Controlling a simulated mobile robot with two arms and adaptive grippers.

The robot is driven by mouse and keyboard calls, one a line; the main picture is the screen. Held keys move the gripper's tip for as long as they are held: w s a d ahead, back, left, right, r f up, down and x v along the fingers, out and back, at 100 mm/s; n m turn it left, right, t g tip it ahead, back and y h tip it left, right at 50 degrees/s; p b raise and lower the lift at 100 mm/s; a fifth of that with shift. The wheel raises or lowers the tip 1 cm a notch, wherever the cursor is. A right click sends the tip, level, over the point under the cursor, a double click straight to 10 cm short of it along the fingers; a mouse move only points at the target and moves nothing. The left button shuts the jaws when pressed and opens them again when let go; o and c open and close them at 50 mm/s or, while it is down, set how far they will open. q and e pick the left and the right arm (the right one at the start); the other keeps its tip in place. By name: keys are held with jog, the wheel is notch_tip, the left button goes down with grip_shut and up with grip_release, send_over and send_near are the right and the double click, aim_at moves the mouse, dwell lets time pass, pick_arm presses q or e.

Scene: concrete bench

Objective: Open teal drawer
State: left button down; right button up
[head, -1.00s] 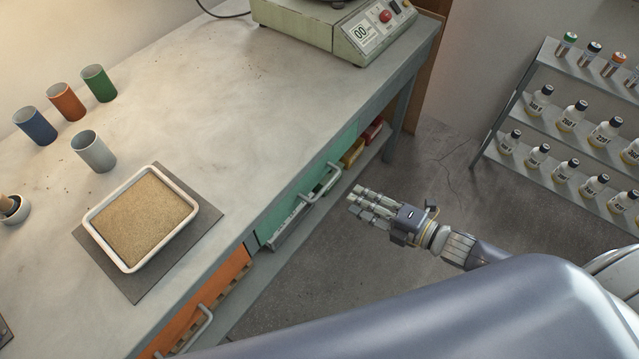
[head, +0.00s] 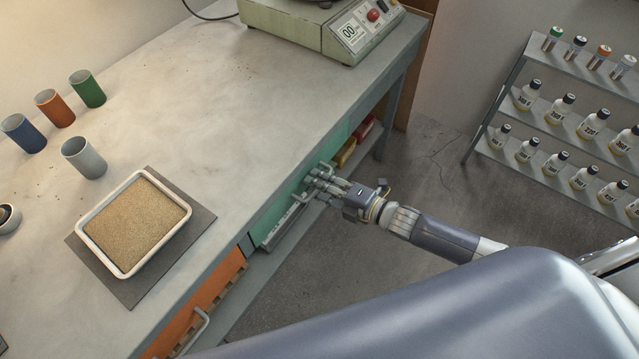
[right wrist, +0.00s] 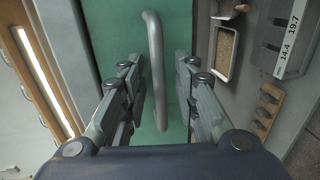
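The teal drawer (head: 275,217) is in the bench front, below the concrete top, and looks shut in its frame. Its grey bar handle (right wrist: 153,60) stands out from the teal front in the right wrist view. My right gripper (head: 313,184) is at the handle in the head view. In the right wrist view its fingers (right wrist: 160,92) are spread, one on each side of the handle bar, with gaps to the bar. The gripper hides most of the handle in the head view. My left gripper is not in view.
An orange drawer (head: 192,308) with its own handle is at the left. A tray of sand (head: 140,225), several cups and a scale (head: 330,28) stand on the bench. A bottle rack (head: 560,125) is at the right, with clear floor between.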

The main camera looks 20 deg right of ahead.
grip_shut()
jog(key=f+p+v, duration=0.2)
jog(key=f+v, duration=0.1)
jog(key=v, duration=1.2)
jog(key=s+f+p+v, duration=0.1)
jog(key=f+p+v, duration=0.1)
jog(key=v, duration=1.3)
jog(key=shift+d+f+p, duration=0.25)
jog(key=shift+d+p, duration=0.05)
jog(key=shift+p, duration=0.1)
grip_release()
